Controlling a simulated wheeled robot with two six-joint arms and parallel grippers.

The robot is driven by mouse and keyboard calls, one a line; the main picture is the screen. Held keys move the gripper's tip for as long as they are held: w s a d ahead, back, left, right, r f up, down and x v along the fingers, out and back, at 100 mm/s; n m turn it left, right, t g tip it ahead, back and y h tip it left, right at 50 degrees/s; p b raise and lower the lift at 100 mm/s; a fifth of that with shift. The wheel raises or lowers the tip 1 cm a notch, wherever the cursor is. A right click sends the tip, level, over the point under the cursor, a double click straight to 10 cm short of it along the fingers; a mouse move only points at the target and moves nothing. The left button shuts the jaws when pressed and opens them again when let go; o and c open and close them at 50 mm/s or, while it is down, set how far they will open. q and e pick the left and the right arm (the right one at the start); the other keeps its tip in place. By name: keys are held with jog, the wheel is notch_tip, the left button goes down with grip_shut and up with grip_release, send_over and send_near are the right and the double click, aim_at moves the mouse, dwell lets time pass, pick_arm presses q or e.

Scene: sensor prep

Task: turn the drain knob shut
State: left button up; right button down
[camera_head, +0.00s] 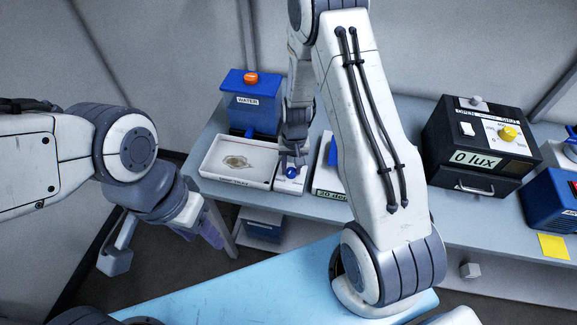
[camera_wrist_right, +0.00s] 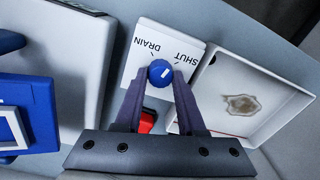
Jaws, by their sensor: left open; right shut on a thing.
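The drain knob (camera_wrist_right: 160,72) is a small blue dial with a white mark, on a white plate (camera_wrist_right: 140,62) printed DRAIN and SHUT. The knob also shows in the head view (camera_head: 291,172). My right gripper (camera_wrist_right: 161,78) is shut on it, with a dark finger at each side. In the head view my right gripper (camera_head: 292,155) reaches down onto it from above. The white mark is too small to tell surely which word it faces. My left gripper (camera_head: 160,246) is open and empty at the lower left, away from the knob.
A white tray (camera_head: 210,160) with a brownish patch lies left of the knob, before a blue WATER tank (camera_head: 252,115). A red part (camera_wrist_right: 147,121) shows between my right fingers. A black lux box (camera_head: 475,150) and blue device (camera_head: 555,200) stand right.

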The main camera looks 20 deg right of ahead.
aim_at(292, 171)
jog(key=m, duration=0.1)
jog(key=m+p, duration=0.1)
jog(key=m, duration=0.1)
jog(key=m+p, duration=0.1)
jog(key=m, duration=0.1)
jog(key=shift+s+a, duration=0.15)
jog(key=shift+s, duration=0.2)
jog(key=shift+f+m, duration=0.1)
jog(key=shift+m, duration=0.2)
jog(key=c, duration=0.7)
grip_release()
jog(key=shift+w, duration=0.1)
jog(key=shift+o, duration=0.9)
jog(key=shift+a, duration=0.1)
jog(key=shift+w, duration=0.1)
notch_tip(292, 171, up, 11)
jog(key=b, duration=0.1)
jog(key=shift+d+f+b, duration=0.2)
jog(key=shift+d+b, duration=0.1)
jog(key=shift+b, duration=0.1)
